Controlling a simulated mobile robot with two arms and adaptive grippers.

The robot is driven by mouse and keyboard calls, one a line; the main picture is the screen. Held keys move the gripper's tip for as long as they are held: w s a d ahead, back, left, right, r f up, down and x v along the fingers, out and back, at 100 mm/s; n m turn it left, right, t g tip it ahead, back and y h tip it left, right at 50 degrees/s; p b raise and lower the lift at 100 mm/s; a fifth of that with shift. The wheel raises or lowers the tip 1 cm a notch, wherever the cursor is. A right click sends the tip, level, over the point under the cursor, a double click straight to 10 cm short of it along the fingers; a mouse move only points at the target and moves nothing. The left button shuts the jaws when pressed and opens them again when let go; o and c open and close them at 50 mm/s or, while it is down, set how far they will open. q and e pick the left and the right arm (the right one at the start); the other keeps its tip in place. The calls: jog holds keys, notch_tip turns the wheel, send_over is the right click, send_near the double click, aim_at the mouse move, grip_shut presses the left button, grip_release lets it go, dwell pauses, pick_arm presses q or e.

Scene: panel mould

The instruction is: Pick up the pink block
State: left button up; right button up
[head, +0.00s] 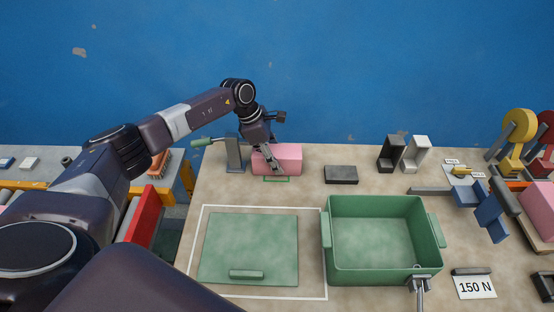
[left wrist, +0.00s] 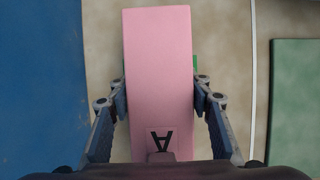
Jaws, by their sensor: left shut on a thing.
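The pink block (head: 288,155) is at the back of the table, left of centre in the head view. In the left wrist view the pink block (left wrist: 158,65) is long and upright in the picture, with a black letter A at its near end. My left gripper (head: 272,163) comes down over it from above. In the left wrist view its fingers (left wrist: 160,95) lie along both long sides of the block, shut on it. I cannot tell whether the block is off the table. My right gripper is not in view.
A dark grey block (head: 341,175) lies to the right. A green bin (head: 330,262) and a flat green panel (head: 222,240) inside a white outline are in front. A grey post (head: 235,155) with a green handle stands close left.

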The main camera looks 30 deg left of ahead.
pick_arm(q)
jog(key=shift+w+r, duration=0.1)
grip_shut()
